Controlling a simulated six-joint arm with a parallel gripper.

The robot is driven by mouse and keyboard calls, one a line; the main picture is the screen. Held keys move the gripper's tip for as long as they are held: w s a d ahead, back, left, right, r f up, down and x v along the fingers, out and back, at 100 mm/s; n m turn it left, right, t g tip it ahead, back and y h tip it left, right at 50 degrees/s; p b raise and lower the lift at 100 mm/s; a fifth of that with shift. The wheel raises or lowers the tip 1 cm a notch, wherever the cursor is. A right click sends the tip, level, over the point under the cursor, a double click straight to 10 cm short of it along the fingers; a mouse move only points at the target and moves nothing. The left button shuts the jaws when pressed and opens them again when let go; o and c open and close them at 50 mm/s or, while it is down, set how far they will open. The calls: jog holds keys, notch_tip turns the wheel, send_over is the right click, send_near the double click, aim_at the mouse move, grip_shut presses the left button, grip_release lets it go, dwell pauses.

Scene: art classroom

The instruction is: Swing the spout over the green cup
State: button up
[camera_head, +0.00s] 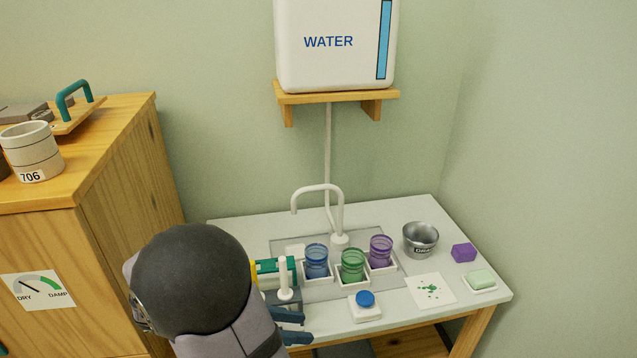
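The spout (318,188) is a thin white curved pipe rising from a base on the table. Its arch reaches left, and its outlet hangs in the picture above and left of the blue cup (316,263), not above the green cup. The green cup (352,268) is clear and ribbed, standing in a white holder between the blue cup and the purple cup (381,252). My gripper (301,326) is at the table's front left, below and left of the cups and apart from the spout. Its two dark fingers are spread with nothing seen between them. My arm hides the table's left front corner.
A white upright post (284,277) and a teal block (275,271) stand close behind my gripper. A blue button (365,298) is in front of the cups. A metal bowl (420,240), purple block (463,253) and spotted paper (431,290) are right. A wooden cabinet (130,180) stands left.

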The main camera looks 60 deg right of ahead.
jog(key=w+d+r+n+g+h+p, duration=0.1)
jog(key=d+r+h+p, duration=0.1)
jog(key=r+p, duration=0.35)
jog(key=w+d+r+n+h+p, duration=0.1)
jog(key=d+r+p, duration=0.15)
jog(key=r, duration=0.55)
jog(key=w+d+r+n+g+h+p, duration=0.1)
jog(key=w+d+r+n+h+p, duration=0.15)
jog(key=r, duration=0.35)
jog(key=m+t, duration=0.3)
jog(key=m, duration=1)
send_near(310, 189)
jog(key=s+r+x, duration=0.1)
jog(key=x, duration=0.4)
jog(key=shift+w+d+f+m, duration=0.15)
jog(key=shift+w+f+m, duration=0.1)
jog(key=shift+w+f, duration=0.15)
jog(key=shift+x, duration=3.7)
jog(key=shift+f, duration=0.2)
jog(key=shift+c, duration=0.3)
grip_shut()
